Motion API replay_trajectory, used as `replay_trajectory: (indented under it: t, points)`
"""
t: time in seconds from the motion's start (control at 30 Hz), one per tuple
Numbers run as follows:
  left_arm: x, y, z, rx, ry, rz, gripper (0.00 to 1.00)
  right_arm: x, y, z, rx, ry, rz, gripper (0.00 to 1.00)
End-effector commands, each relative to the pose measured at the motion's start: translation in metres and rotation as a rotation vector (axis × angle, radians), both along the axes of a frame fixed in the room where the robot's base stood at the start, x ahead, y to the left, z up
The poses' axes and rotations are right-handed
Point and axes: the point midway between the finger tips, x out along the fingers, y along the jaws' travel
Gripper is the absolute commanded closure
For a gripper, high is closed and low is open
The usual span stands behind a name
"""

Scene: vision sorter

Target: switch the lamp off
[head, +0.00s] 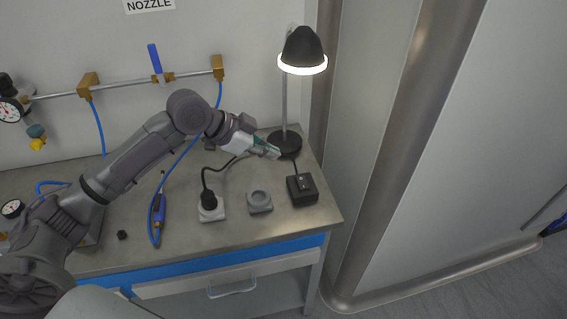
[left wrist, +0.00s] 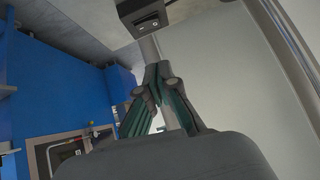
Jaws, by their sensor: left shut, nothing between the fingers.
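The desk lamp (head: 302,47) stands at the back right of the bench; its black shade has a bright white ring, so it is lit. Its round black base (head: 285,143) rests on the bench top. A cable runs from the base to a black switch box (head: 302,190) near the bench's right edge. My left gripper (head: 275,153) is shut and empty, beside the lamp base and behind the switch box. Its fingertips meet in the left wrist view (left wrist: 158,70). My right gripper is out of view.
A grey socket with a black plug (head: 209,206) and a grey round-topped block (head: 259,201) sit left of the switch box. A blue nozzle tool (head: 159,208) lies farther left on the bench (head: 185,235). A curved wall panel (head: 390,150) stands close on the right.

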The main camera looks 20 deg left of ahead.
Motion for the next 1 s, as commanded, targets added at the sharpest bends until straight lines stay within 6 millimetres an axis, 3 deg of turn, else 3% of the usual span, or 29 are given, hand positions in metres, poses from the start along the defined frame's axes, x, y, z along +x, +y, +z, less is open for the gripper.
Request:
replay_trajectory:
  t: [0.47, 0.7, 1.0]
  points:
    - [0.044, -0.052, -0.064, -0.001, 0.002, -0.001, 1.0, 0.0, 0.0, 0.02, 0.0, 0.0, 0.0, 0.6]
    - [0.046, -0.047, -0.097, 0.0, 0.003, 0.001, 1.0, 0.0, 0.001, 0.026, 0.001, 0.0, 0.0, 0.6]
    - [0.047, -0.047, -0.105, 0.002, -0.001, 0.0, 1.0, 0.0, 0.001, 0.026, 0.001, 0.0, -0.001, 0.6]
